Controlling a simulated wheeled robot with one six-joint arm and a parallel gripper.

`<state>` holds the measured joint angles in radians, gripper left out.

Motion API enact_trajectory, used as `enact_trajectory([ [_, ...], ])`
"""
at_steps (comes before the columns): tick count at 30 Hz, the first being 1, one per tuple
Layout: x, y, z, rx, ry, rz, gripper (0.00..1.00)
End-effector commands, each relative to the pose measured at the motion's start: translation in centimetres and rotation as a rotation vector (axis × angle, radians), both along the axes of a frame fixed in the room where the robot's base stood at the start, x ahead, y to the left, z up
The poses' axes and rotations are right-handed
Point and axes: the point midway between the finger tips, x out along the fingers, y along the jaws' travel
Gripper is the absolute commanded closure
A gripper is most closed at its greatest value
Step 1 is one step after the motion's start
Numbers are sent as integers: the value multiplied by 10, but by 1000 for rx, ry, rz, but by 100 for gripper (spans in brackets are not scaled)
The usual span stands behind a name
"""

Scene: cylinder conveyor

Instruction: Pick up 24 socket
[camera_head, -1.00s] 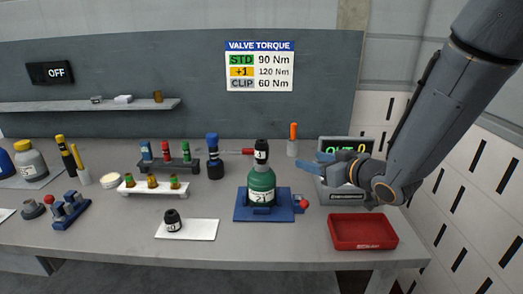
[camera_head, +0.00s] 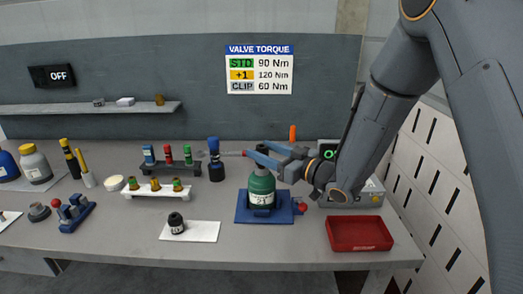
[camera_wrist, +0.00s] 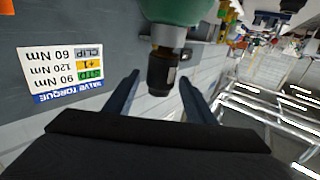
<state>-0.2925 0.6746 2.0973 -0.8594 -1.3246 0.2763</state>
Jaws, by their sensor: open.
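A dark socket (camera_wrist: 162,68) sits on top of the green cylinder (camera_head: 262,190). In the head view my gripper's blue fingers hide most of it. My gripper (camera_head: 255,149) is open at the height of the socket. In the wrist view the socket stands between the two spread fingers, with a gap on each side. Another black socket (camera_head: 176,222) with a pale label stands on a white mat (camera_head: 205,232) at the front. I cannot read a number on either socket.
The cylinder stands in a blue holder (camera_head: 243,215) with a red knob (camera_head: 302,207). A red tray (camera_head: 358,233) lies to the right. Racks (camera_head: 165,191) of coloured pieces and a blue-topped dark tool (camera_head: 215,160) stand to the left. A torque sign (camera_head: 260,68) hangs behind.

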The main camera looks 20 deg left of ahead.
Motion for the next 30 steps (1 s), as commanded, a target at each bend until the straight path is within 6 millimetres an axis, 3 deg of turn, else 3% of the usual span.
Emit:
enact_trajectory([
  [10,4,8,-1,-1,2,-1,50],
  [18,4,7,-1,-1,2,-1,96],
  [19,4,8,-1,0,1,-1,97],
  [30,4,8,4,0,0,-1,97],
])
